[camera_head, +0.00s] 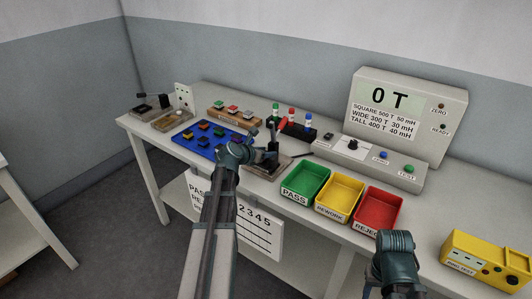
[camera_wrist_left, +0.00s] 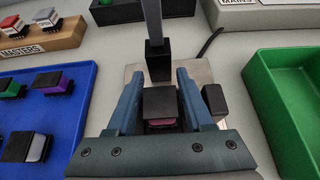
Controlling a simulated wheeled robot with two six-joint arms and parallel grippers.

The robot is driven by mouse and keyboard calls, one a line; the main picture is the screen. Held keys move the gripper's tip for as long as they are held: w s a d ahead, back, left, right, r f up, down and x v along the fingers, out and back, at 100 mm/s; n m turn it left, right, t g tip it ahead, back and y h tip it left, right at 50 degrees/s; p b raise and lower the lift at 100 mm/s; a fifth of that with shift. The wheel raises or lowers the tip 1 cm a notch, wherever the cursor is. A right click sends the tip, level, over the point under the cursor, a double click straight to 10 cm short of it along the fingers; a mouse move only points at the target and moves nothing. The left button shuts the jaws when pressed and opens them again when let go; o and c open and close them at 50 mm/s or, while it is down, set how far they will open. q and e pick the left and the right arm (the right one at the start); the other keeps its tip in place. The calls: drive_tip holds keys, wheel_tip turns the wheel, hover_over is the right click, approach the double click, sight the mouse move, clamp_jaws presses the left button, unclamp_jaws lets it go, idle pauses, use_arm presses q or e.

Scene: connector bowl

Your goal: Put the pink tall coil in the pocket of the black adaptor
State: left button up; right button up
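The pink tall coil (camera_wrist_left: 162,124) sits between the two fingers of my left gripper (camera_wrist_left: 162,100) in the left wrist view, its black cap up and a strip of pink showing below. The fingers close in on both its sides. In the head view my left gripper (camera_head: 262,157) is over the fixture plate (camera_head: 259,172). A black block (camera_wrist_left: 158,60) on an upright bar is just beyond the fingertips, and another black block (camera_wrist_left: 214,100) is right of them. The adaptor's pocket is hidden, so I cannot tell if the coil is in it. My right arm is at lower right, its fingers hidden.
The blue tray (camera_head: 190,146) with several coils is left of the fixture. Green (camera_head: 292,190), yellow (camera_head: 331,208) and red (camera_head: 360,222) bins stand to its right. A wooden masters rack (camera_head: 235,119) and the tester box (camera_head: 350,158) are behind.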

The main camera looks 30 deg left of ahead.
use_arm(q)
drive_tip(key=shift+r, duration=0.2)
drive_tip(key=d+p+v, duration=0.1)
drive_tip(key=p+v, duration=0.5)
drive_tip(key=v, duration=0.6)
drive_tip(key=shift+a, duration=0.45)
drive_tip(key=shift+s+f, duration=0.1)
